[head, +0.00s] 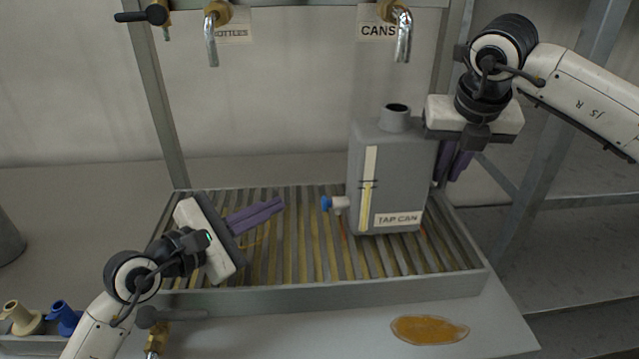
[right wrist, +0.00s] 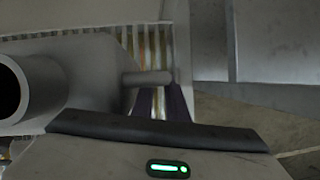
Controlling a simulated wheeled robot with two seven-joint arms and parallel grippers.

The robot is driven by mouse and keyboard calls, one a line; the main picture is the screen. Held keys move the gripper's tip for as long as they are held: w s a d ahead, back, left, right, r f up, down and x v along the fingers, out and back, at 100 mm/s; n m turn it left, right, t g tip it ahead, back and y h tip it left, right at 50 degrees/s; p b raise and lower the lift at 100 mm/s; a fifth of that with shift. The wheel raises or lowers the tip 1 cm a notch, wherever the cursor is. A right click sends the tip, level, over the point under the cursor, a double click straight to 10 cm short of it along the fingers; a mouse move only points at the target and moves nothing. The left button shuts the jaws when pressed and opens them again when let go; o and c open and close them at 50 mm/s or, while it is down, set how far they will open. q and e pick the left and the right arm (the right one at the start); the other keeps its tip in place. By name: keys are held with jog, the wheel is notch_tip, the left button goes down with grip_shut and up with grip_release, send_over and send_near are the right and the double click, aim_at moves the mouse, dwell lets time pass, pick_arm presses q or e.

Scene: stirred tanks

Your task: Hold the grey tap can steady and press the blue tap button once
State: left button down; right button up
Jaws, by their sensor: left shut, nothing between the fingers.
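The grey tap can (head: 400,180) stands upright on the slatted tray, with an open neck on top and a "TAP CAN" label. Its blue tap button (head: 327,203) sits at the end of a short spout on the can's left side. My left gripper (head: 281,203) is shut and empty, left of the button and apart from it, pointing right. My right gripper (head: 455,168) points down at the can's right side. In the right wrist view its purple fingers (right wrist: 161,106) are apart, close to the can's grey handle (right wrist: 148,78); contact cannot be told.
The slatted tray (head: 330,297) has a raised rim. Two metal spouts hang above, marked bottles (head: 212,40) and cans (head: 402,35). An amber puddle (head: 430,330) lies in front. A beige part (head: 22,317) and a blue part (head: 65,318) are at the lower left.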

jog(key=o, duration=0.4)
jog(key=shift+o, duration=0.2)
jog(key=shift+r, duration=0.1)
